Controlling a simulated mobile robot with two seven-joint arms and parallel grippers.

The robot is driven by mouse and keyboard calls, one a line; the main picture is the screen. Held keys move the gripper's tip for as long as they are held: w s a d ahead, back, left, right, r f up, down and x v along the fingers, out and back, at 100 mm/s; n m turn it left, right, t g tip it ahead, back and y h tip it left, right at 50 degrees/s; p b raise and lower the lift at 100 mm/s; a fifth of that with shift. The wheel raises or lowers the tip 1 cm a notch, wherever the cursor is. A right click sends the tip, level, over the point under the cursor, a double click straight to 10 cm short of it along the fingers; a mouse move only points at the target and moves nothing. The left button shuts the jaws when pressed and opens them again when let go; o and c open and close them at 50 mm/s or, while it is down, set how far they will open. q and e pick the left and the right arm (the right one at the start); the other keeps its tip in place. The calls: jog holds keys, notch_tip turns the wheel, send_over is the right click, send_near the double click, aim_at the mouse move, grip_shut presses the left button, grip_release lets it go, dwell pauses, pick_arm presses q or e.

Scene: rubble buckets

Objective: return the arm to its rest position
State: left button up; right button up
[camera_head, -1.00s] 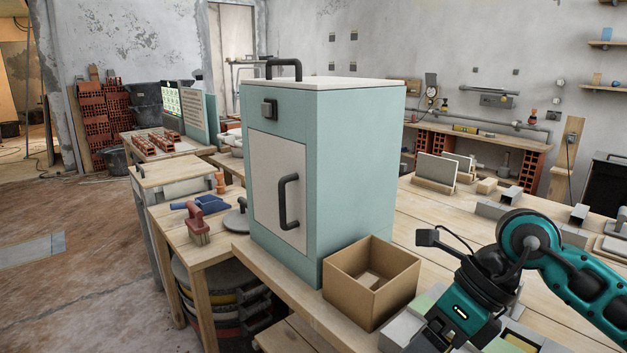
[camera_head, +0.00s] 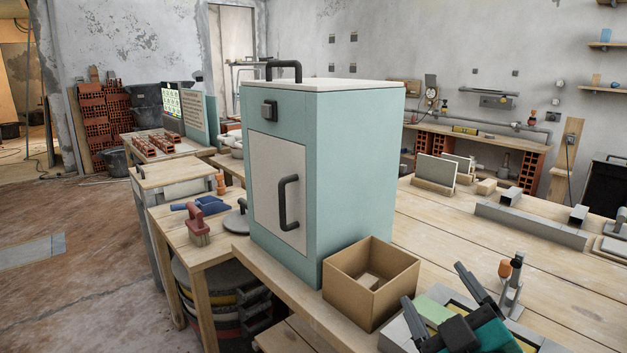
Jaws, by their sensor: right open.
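My right gripper (camera_head: 433,284) is low at the bottom right of the head view, over the near part of the wooden bench. Its two dark fingers stand apart with nothing between them, just right of the cardboard box. The teal part of my right arm shows at the bottom edge, and the rest of that arm is out of the picture. My left arm and left gripper are not in view.
An open cardboard box (camera_head: 345,283) stands on the bench (camera_head: 560,310) beside the gripper. A tall teal cabinet (camera_head: 350,170) with a shut door is behind it. A small upright tool (camera_head: 511,285) stands to the right. Grey channel pieces (camera_head: 530,224) lie further back.

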jog(key=s+d+f+m+g+h, duration=0.2)
jog(key=s+f+m+g, duration=0.15)
jog(key=f, duration=0.35)
jog(key=s+d+f+m+g+h, duration=0.1)
jog(key=s+d+f+m+g, duration=0.1)
jog(key=s+f+g, duration=0.35)
jog(key=s+f+m+g, duration=0.2)
jog(key=s+f+g, duration=0.4)
jog(key=s+f, duration=0.55)
jog(key=w+a+f+t+y+p, duration=0.2)
jog(key=w+a+f+t, duration=0.1)
jog(key=w+f+t, duration=0.2)
jog(key=shift+w+a+f+n+t+y, duration=0.3)
jog(key=shift+w+n+t, duration=0.15)
jog(key=shift+w+t, duration=0.35)
jog(key=shift+s, duration=0.15)
dwell(0.6)
